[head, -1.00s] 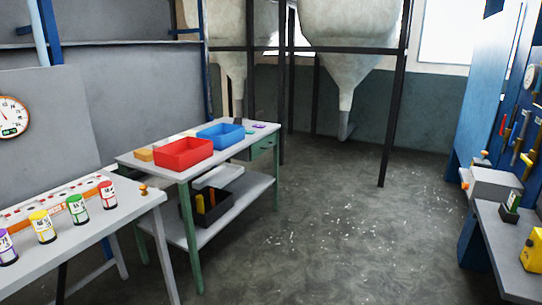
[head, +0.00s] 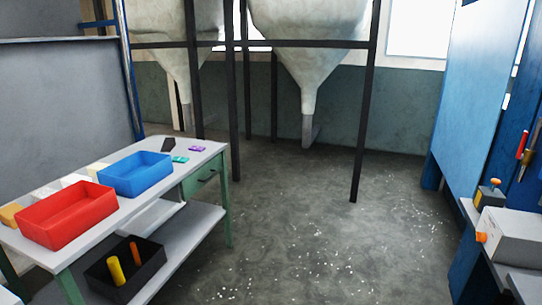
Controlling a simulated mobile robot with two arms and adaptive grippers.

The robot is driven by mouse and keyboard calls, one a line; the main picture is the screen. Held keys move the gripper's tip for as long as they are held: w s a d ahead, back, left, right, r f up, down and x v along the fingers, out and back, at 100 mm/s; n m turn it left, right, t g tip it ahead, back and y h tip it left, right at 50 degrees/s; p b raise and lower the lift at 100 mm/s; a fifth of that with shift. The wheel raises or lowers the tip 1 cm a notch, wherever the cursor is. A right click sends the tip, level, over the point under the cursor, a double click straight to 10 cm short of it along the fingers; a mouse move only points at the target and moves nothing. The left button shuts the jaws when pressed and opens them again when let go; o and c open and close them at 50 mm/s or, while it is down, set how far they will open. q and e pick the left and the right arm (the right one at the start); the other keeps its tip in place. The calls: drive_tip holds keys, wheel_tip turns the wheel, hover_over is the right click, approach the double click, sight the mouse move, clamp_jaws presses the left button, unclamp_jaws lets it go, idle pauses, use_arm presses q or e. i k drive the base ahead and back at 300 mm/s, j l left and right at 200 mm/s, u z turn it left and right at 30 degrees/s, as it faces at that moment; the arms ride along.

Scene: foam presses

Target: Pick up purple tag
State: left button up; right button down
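A small purple tag (head: 198,149) lies flat near the far right corner of the grey-topped table (head: 128,206) in the head view. A green-teal tag (head: 180,159) lies close by, to its left and nearer. A small dark block (head: 168,144) stands to the left of the purple tag. The purple tag looks uncovered. Neither of my grippers shows in the head view.
A red bin (head: 68,218) and a blue bin (head: 136,176) stand on the table. A black crate (head: 125,270) sits on its lower shelf. Open floor (head: 300,235) lies right of the table. A grey box (head: 512,236) stands at the right. Dark posts (head: 365,120) stand behind.

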sight(194, 148)
drive_tip(key=i, duration=2.1)
